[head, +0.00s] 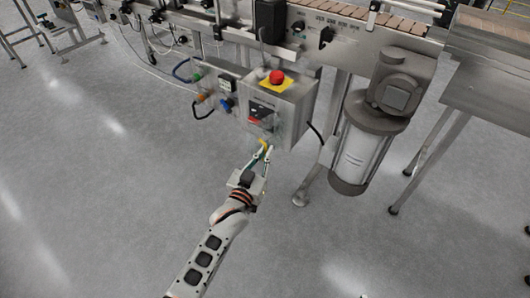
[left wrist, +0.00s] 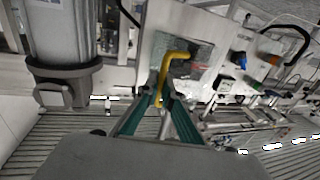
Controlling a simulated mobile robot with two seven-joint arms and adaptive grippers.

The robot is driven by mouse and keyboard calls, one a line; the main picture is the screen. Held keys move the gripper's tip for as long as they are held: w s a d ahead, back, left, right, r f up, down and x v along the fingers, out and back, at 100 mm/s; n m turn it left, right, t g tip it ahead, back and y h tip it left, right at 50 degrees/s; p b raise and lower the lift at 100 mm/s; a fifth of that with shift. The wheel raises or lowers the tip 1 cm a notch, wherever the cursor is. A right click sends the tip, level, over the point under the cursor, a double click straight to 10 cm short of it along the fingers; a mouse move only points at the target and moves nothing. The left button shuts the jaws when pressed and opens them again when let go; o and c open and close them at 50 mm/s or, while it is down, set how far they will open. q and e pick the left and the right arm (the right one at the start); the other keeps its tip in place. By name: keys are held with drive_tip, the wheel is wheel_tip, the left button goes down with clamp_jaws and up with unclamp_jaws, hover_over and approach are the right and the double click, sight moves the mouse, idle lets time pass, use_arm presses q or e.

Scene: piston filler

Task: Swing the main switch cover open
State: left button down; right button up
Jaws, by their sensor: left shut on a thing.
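The main switch cover (left wrist: 201,52) is a clear panel on the front of the grey control box (head: 284,98). In the head view the cover (head: 262,117) lies over or close to the red and black main switch (head: 255,121). How far it stands from the box face is hard to tell. A bent yellow handle (left wrist: 176,56) shows in front of the panel. My left gripper (left wrist: 160,99) is shut on the lower end of this handle; in the head view it reaches the box's lower front from below (head: 264,152). My right gripper is not in view.
A red emergency button (head: 277,77) on a yellow plate tops the box. Knobs and cables (head: 205,95) are to its left. A grey motor cylinder (head: 362,143) hangs to its right, below the conveyor (head: 340,40). The floor in front is clear.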

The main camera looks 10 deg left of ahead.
use_arm(q)
drive_tip(key=c, duration=2.5)
unclamp_jaws()
drive_tip(key=shift+c, duration=0.2)
